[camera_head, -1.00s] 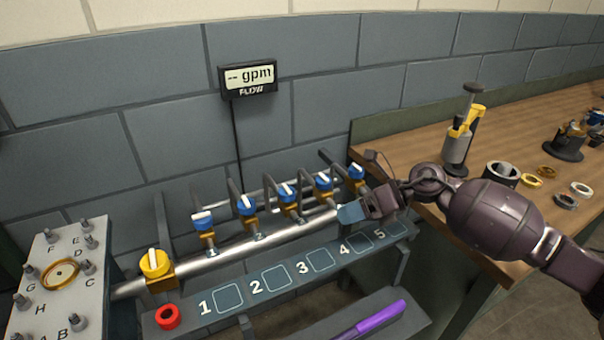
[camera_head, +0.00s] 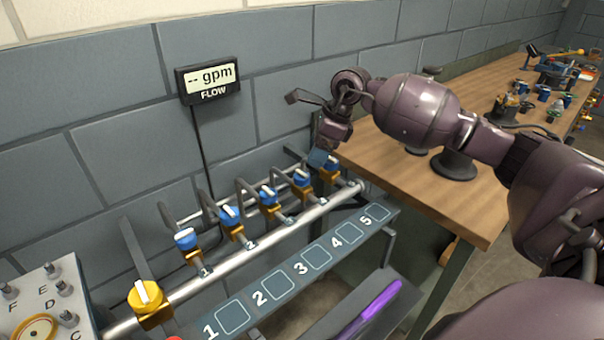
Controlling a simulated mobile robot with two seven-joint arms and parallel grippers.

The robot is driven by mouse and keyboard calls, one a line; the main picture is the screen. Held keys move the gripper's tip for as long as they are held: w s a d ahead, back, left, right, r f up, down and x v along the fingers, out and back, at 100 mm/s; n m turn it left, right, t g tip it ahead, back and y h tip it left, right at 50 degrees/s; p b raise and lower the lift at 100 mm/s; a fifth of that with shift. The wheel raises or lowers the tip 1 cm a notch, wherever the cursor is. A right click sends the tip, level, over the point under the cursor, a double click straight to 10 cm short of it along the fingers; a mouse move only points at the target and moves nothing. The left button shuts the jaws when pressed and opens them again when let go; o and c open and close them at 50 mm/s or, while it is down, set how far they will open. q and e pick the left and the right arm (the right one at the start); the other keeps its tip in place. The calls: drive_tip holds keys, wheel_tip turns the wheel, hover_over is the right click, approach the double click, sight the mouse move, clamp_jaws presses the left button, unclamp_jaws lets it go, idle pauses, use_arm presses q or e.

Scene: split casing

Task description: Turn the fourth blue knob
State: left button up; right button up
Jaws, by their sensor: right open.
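A row of blue knobs with white pointers sits on brass valves along a silver pipe. The fourth blue knob (camera_head: 301,178) from the left has its white pointer on top. The fifth blue knob (camera_head: 331,161) is just right of it, beside my gripper's fingers. My right gripper (camera_head: 319,157) is open and points down, above and slightly right of the fourth knob. No contact with either knob can be made out. The first blue knob (camera_head: 186,238), second (camera_head: 229,214) and third (camera_head: 268,195) are in clear view. My left gripper is out of view.
A yellow knob (camera_head: 146,297) is on the pipe's near left end. A numbered panel (camera_head: 295,285) runs in front of the pipe, with a purple marker (camera_head: 372,308) below. A flow display (camera_head: 209,79) reads "-- gpm". A wooden workbench (camera_head: 420,185) stands to the right.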

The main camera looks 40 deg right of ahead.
sight(305, 173)
drive_tip(key=x, duration=0.7)
drive_tip(key=shift+r+b, duration=0.1)
drive_tip(key=shift+b, duration=0.2)
drive_tip(key=shift+w+a+f, duration=0.15)
drive_tip(key=shift+f, duration=0.35)
drive_tip(key=c, duration=0.9)
